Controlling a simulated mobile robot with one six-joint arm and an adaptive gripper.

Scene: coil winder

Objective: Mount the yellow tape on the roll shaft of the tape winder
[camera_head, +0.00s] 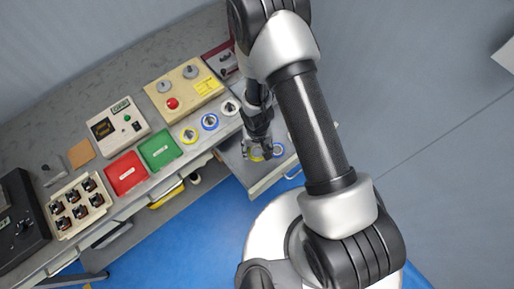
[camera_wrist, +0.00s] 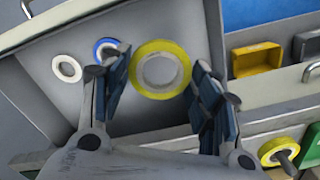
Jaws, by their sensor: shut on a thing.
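The yellow tape (camera_wrist: 137,68) is a yellow ring with a pale core. It lies between the two fingers of my gripper (camera_wrist: 160,85), which is shut on it, over the open grey drawer. In the head view the yellow tape (camera_head: 256,158) shows partly below my gripper (camera_head: 257,150). Whether it is lifted clear of the drawer floor, I cannot tell. On the bench, posts with a yellow ring (camera_head: 188,136), a blue ring (camera_head: 209,122) and a white ring (camera_head: 230,108) stand in a row. I cannot tell which part is the winder's roll shaft.
A blue roll (camera_wrist: 106,47) and a white roll (camera_wrist: 67,68) lie in the drawer (camera_head: 262,183). A cream box with a red button (camera_head: 184,87), a green tray (camera_head: 160,147) and a red tray (camera_head: 126,173) stand on the bench.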

